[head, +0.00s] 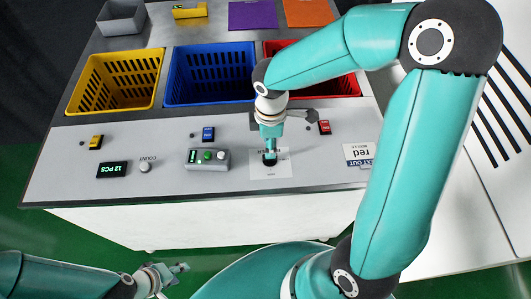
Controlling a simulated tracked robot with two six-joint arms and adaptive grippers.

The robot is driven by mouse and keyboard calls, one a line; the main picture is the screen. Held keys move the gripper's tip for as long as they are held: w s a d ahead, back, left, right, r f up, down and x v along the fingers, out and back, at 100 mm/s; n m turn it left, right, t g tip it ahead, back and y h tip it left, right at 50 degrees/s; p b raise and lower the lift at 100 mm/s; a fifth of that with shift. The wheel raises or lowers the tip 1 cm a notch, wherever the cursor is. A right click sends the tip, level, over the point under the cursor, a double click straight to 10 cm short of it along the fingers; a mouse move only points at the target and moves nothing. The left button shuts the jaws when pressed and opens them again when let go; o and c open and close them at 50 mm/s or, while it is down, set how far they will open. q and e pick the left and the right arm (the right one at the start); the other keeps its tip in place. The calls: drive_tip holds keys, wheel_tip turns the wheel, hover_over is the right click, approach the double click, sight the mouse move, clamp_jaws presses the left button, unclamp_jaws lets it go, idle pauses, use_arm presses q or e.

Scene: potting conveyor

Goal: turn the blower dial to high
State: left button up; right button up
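A white label plate (284,168) lies on the grey panel at the front, with print too small to read. My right gripper (270,158) points down over this plate, its fingertips at or close to the surface. The blower dial is not clearly visible; a dark spot under the fingertips may be it, mostly hidden by the gripper. I cannot tell whether the fingers are closed on it. My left gripper (174,276) is low at the bottom left, in front of the table, empty, its fingers apart.
Yellow (88,107), blue (178,99) and red (352,86) crates stand behind the panel. A button box (207,167), a counter display (112,170) and a small knob (145,167) are to the left.

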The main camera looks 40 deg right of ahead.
drive_tip(key=shift+f, duration=2.4)
